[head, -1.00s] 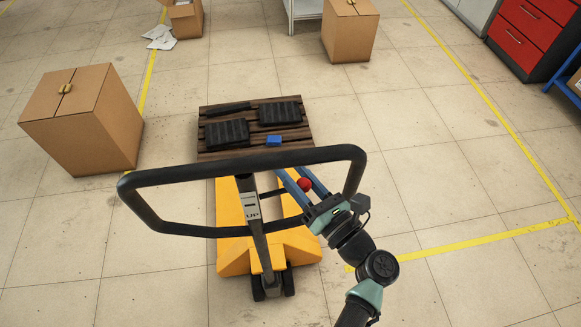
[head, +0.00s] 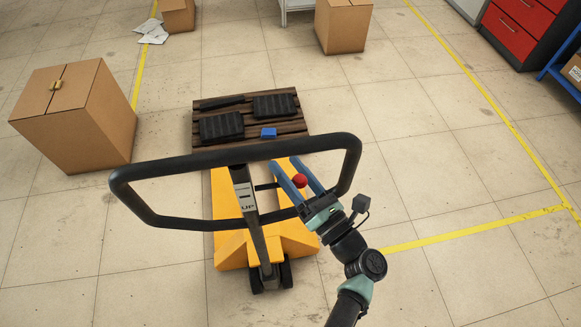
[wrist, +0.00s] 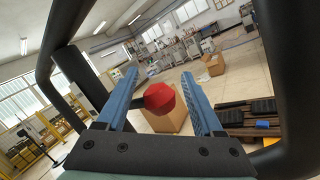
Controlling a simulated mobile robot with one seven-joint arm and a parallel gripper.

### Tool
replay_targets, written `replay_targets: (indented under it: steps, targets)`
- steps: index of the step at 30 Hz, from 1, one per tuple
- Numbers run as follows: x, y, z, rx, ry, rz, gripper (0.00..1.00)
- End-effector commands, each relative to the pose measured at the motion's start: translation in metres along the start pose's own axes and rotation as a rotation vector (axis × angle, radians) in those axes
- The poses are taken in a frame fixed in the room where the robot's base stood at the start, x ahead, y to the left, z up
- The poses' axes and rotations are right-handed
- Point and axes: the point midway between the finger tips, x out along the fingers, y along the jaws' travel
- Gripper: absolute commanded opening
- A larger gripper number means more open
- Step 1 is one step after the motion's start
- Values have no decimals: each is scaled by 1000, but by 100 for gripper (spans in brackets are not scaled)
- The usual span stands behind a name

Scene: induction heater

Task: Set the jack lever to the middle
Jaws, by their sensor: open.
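The jack lever is a short dark rod with a red knob (head: 299,181), inside the black loop handle (head: 236,150) of the yellow pallet jack (head: 228,245). My gripper (head: 288,168) is open, with its two blue fingers reaching through the loop. A label with "UP" (head: 246,200) is on the handle's stem.
A wooden pallet (head: 203,130) with black cases and a blue box (head: 268,132) lies on the jack's forks. A cardboard box (head: 85,120) stands at left, another (head: 342,28) at the back. The loop handle closely surrounds my gripper. Floor to the right is clear.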

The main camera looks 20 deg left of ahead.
Motion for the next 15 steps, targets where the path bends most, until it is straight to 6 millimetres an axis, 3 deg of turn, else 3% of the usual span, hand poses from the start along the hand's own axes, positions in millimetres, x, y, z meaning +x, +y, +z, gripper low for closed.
replay_targets:
  steps: [7, 15]
  targets:
    - [-18, -2, 0, -2, -3, -2, 69]
    - [-77, -2, -2, -1, -3, -4, 69]
